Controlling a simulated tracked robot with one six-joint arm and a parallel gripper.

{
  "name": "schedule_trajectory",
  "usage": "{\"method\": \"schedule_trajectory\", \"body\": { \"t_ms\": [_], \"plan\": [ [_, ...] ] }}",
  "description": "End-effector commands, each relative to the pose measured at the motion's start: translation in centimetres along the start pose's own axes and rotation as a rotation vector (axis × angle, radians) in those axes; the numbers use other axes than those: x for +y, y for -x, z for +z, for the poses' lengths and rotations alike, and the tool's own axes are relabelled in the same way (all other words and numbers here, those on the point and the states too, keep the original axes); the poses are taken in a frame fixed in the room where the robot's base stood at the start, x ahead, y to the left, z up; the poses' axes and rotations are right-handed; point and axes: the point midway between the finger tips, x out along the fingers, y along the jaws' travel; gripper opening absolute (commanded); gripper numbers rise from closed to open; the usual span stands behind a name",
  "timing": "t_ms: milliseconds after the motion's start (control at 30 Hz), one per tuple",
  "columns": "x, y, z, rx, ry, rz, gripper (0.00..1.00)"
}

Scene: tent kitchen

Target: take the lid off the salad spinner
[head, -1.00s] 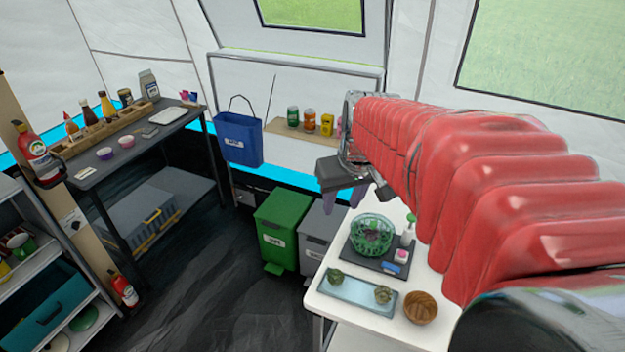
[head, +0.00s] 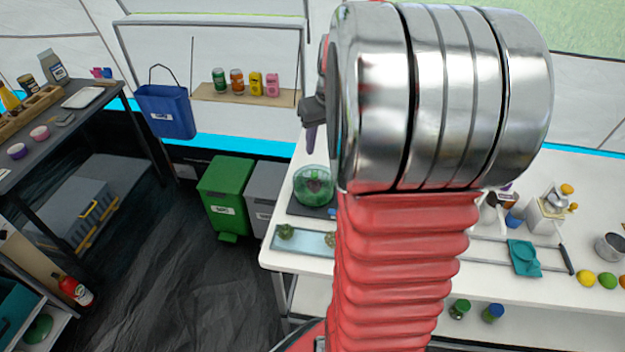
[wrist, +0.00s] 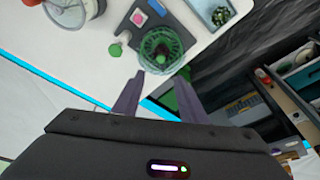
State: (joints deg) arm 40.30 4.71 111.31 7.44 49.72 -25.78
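The salad spinner (head: 314,181) is a round, see-through green bowl with leafy and dark red contents, on a dark mat on the white table. It also shows in the wrist view (wrist: 160,46), seen from above, just beyond my fingertips. I cannot make out a separate lid on it. My gripper (wrist: 158,92) is open and empty, its two purple fingers apart, with the spinner lined up between and beyond them. In the head view my gripper (head: 311,132) hangs above and behind the spinner, not touching it. My arm hides part of the table.
A green-topped pump bottle (wrist: 116,46) stands close beside the spinner. A pale blue tray (head: 290,241) with small green items lies in front of it. Green (head: 226,190) and grey (head: 265,187) bins stand left of the table. Utensils and fruit occupy its right side.

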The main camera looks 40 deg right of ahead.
Motion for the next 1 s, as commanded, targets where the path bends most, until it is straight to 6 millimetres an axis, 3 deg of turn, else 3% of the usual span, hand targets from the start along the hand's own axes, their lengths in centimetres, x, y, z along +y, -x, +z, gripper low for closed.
{"method": "schedule_trajectory", "body": {
  "t_ms": [533,1000],
  "plan": [
    [-0.1,-7.5,0.1,-0.003,-0.001,-0.001,0.38],
    [0.0,-8.4,0.1,-0.001,-0.001,0.000,0.38]
  ]
}}
